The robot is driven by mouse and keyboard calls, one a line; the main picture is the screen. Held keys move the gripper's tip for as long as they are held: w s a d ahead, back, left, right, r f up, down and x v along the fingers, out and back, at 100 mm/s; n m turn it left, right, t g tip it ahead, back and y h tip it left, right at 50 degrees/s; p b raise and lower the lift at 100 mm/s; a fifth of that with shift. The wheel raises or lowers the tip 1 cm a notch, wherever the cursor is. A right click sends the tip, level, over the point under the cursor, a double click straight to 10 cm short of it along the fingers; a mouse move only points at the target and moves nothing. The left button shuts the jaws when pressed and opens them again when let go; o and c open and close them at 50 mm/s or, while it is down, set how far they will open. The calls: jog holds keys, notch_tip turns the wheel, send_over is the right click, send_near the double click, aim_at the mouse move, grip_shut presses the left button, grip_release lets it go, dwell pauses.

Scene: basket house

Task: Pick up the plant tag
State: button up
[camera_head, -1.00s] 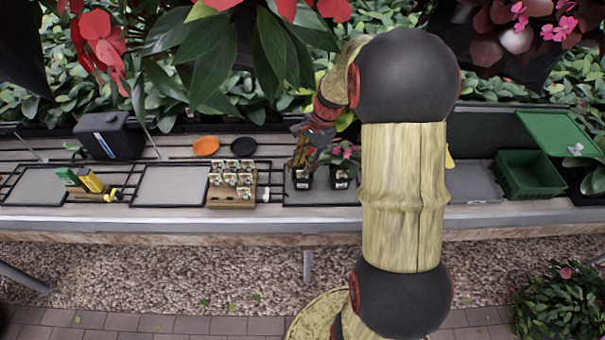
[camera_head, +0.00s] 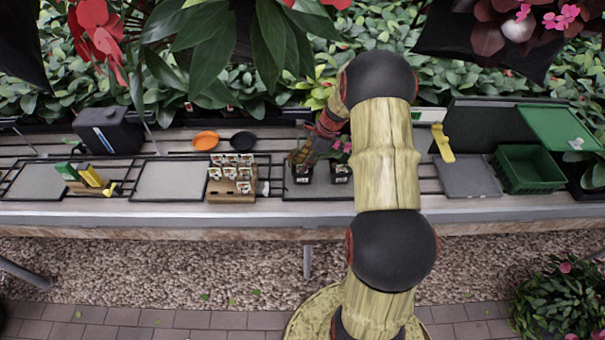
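I cannot single out one plant tag for certain. Several small white labelled pieces with dark and reddish marks (camera_head: 231,160) stand in rows in a wooden holder (camera_head: 225,196) on the bench, left of my arm; they may be tags. My gripper (camera_head: 301,156) is to the right of the holder, just above or behind two small black pots. The left pot (camera_head: 302,175) is below it, and the right pot (camera_head: 340,174) holds a pink-flowered plant. The fingers are small and dark here, so their opening and any held thing cannot be made out.
Orange (camera_head: 205,141) and black (camera_head: 243,141) dishes lie behind the holder. A grey tray (camera_head: 172,182) is left of it. A yellow tool (camera_head: 442,143), a grey tray (camera_head: 468,178) and a green crate (camera_head: 529,172) are right of my arm. Leaves hang above.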

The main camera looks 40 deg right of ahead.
jog(key=shift+x, duration=0.8)
jog(key=shift+r, duration=0.1)
jog(key=shift+c, duration=0.6)
grip_shut()
